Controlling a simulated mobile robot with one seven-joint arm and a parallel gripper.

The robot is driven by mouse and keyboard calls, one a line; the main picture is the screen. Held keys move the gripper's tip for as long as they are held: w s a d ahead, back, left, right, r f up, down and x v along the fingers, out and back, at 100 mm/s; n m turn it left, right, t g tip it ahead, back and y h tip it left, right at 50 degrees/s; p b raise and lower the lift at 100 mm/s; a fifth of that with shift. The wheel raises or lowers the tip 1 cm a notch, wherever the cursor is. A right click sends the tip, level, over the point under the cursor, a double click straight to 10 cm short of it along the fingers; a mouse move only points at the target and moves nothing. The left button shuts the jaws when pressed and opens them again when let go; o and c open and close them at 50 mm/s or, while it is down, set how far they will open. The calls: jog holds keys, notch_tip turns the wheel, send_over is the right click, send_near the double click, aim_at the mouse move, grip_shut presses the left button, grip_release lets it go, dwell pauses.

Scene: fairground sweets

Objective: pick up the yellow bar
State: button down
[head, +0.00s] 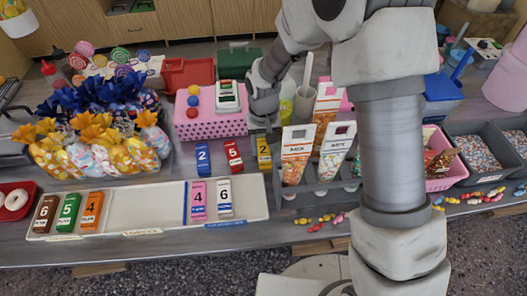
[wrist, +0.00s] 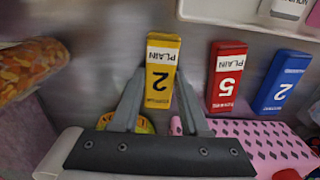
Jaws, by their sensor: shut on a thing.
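The yellow bar (head: 264,152), marked 2, stands on the grey table to the right of the red and blue bars. In the wrist view, the yellow bar (wrist: 161,65) reads PLAIN and 2 upside down. My gripper (head: 263,128) reaches down to it from behind. In the wrist view, my gripper (wrist: 160,78) has one finger on each side of the bar and is shut on it. The bar's lower part between the fingers shows. I cannot tell whether its base is clear of the table.
A red bar (head: 233,155) and a blue bar (head: 203,158) stand close to the left. A pale tray (head: 145,197) with several bars lies in front. A pink spotted box (head: 210,122) is behind left. A grey rack (head: 312,194) with sweet bags is close on the right.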

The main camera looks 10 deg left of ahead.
aim_at(263, 151)
notch_tip(263, 151, up, 10)
jog(key=shift+p, duration=0.4)
dwell(0.3)
